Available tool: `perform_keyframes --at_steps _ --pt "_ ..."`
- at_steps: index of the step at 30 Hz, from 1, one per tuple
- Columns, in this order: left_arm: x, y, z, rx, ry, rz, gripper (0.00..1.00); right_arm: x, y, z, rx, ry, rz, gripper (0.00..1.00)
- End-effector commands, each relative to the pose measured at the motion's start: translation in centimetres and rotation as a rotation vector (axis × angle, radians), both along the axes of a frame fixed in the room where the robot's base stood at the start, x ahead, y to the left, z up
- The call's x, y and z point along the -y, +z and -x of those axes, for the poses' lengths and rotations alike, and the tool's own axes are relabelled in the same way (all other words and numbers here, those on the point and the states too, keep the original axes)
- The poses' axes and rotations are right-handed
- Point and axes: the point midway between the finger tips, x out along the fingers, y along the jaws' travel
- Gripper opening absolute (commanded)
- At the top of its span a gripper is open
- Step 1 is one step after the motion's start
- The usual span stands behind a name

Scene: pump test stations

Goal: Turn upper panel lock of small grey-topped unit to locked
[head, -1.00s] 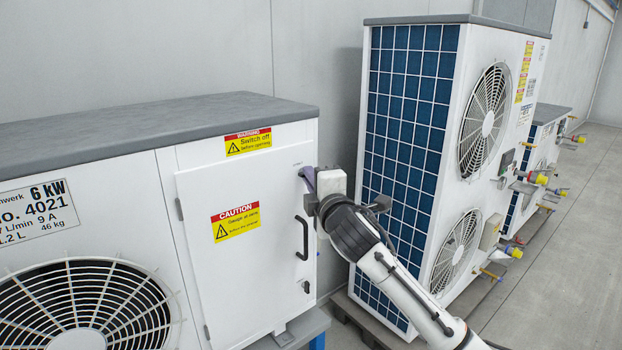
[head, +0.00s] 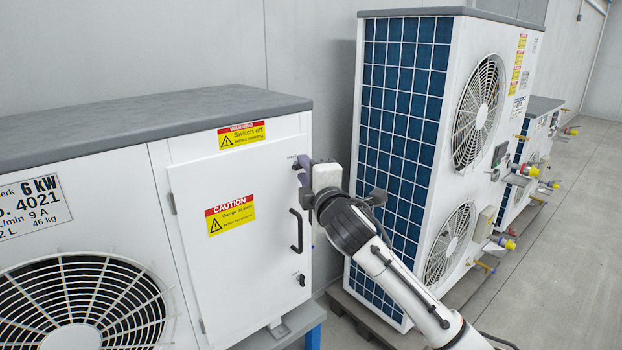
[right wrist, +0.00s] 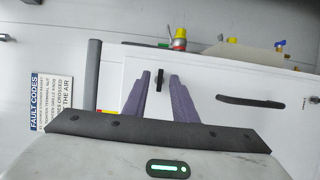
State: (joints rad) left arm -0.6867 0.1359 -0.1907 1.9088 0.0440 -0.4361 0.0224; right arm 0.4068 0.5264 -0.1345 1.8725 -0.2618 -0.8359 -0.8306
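The small grey-topped unit (head: 130,125) stands at the left with its white side panel (head: 235,280) facing me. The panel's upper lock (right wrist: 160,84) is a small black bar, lying across the line of the black handle (right wrist: 250,101) in the right wrist view. My right gripper (right wrist: 160,76) is open, its two purple fingers on either side of the lock with gaps visible; contact cannot be told. In the head view my right gripper (head: 303,165) is at the panel's upper right edge and partly covers the lock. My left gripper is not in view.
The handle (head: 297,231) and a lower lock (head: 301,280) are below my gripper on the panel. A tall unit with a blue grille (head: 400,120) stands close to the right of my arm. Grey floor (head: 570,260) is clear at the far right.

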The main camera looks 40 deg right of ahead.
Motion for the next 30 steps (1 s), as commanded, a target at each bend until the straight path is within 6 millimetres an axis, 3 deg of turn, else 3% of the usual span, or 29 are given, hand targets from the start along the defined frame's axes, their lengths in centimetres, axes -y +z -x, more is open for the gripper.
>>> perform_keyframes --at_steps 15,21,30 --pt "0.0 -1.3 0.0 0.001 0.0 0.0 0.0 -2.6 -0.1 8.1 -0.001 0.0 0.0 0.25" --pt "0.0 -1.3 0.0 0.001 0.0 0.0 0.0 -3.0 0.0 9.3 -0.001 -0.001 -0.001 0.25" --pt "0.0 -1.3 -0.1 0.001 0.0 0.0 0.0 -3.0 0.0 9.3 -0.001 -0.001 -0.001 0.25"
